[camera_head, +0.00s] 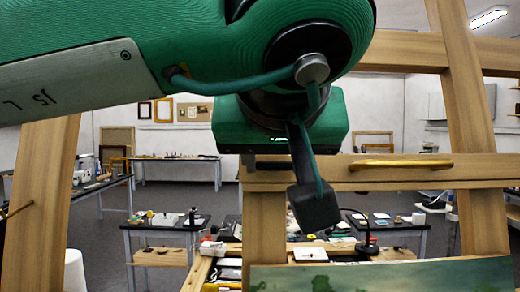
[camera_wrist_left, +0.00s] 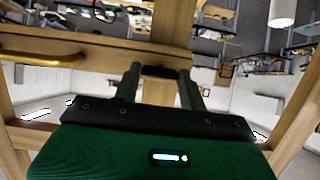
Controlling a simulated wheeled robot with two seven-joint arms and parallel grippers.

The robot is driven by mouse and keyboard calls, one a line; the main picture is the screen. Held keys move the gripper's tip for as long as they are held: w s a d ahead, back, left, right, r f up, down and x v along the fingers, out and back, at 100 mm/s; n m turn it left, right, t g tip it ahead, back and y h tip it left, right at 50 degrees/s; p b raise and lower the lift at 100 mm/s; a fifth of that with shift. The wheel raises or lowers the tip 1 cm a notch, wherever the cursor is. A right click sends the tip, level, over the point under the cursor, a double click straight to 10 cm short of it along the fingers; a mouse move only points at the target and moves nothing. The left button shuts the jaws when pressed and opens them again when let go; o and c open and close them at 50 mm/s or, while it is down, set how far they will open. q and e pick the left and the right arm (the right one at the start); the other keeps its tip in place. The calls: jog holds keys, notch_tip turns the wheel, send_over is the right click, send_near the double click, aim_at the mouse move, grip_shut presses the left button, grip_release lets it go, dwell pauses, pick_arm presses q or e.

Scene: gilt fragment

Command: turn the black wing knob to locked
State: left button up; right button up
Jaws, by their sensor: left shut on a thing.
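The black wing knob (camera_wrist_left: 160,72) shows in the left wrist view as a dark, wide piece on the wooden easel, between the fingertips of my left gripper (camera_wrist_left: 161,76). The two grey fingers stand on either side of it, and the gripper is shut on it. In the head view, the green body of my left gripper (camera_head: 280,125) is in front of the easel's crossbar (camera_head: 350,181) and upright. No locked mark can be made out. My right gripper is in neither view.
A brass bar (camera_head: 402,163) sits on the crossbar, right of my gripper. A green landscape painting (camera_head: 390,277) stands below. Wooden easel posts rise at left and right. Worktables with small objects stand behind, on a grey floor.

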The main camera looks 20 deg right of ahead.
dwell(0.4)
pick_arm(q)
jog(key=o, duration=1)
jog(key=shift+s+r, duration=0.1)
jog(key=shift+s, duration=0.05)
jog(key=b+v, duration=0.4)
jog(key=v, duration=0.9)
jog(key=shift+s+a+r, duration=0.1)
jog(key=shift+s+r, duration=0.05)
jog(key=shift+r, duration=0.05)
